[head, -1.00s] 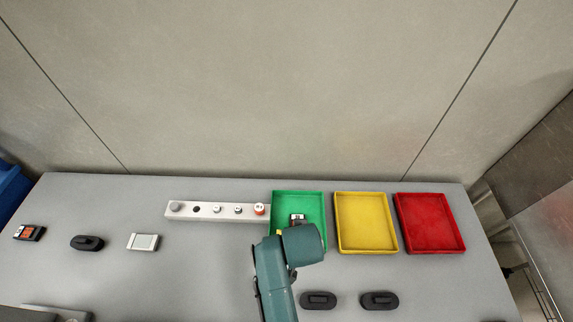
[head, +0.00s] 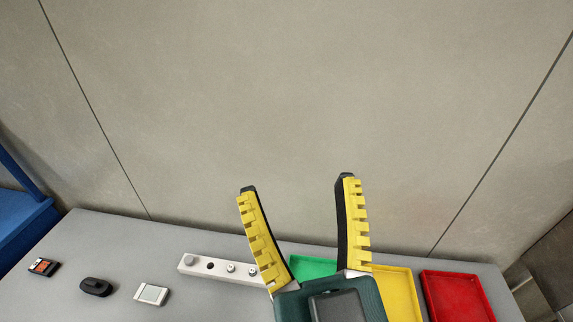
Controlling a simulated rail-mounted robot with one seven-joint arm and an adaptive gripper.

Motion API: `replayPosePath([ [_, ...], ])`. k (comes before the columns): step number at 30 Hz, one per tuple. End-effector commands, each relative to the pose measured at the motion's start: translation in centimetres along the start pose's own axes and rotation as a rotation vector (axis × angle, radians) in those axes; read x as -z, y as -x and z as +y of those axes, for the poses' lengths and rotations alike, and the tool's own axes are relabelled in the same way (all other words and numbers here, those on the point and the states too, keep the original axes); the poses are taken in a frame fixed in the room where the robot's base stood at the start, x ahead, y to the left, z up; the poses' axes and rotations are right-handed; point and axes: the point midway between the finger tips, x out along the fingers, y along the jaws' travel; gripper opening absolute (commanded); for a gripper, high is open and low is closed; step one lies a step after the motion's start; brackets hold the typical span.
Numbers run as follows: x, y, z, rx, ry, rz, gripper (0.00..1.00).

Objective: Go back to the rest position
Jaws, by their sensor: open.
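My gripper (head: 298,188) is open, with its two yellow-padded fingers spread wide and pointing up in the picture. Nothing is between the fingers. It stands in front of the green tray (head: 313,266) and hides most of it, along with the right end of the white strip (head: 221,270). The yellow tray (head: 398,290) and the red tray (head: 456,297) lie to the right of my gripper. What is inside the green tray is hidden.
On the left of the grey table (head: 120,238) lie a black device with an orange screen (head: 42,266), a black oval piece (head: 95,287) and a white-framed piece (head: 152,294). A blue object (head: 20,215) stands beyond the left edge. A plain wall rises behind.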

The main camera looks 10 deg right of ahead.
Motion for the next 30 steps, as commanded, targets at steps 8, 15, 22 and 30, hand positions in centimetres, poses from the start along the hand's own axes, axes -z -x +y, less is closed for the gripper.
replayPosePath([
  [8,10.0,-3.8,0.1,-0.001,-0.007,0.000,0.80],
  [15,20.0,-7.6,0.3,-0.002,-0.015,0.000,0.80],
  [22,22.6,-8.6,0.3,-0.002,-0.019,-0.001,0.80],
  [30,22.1,-8.4,0.3,-0.002,-0.020,-0.003,0.80],
])
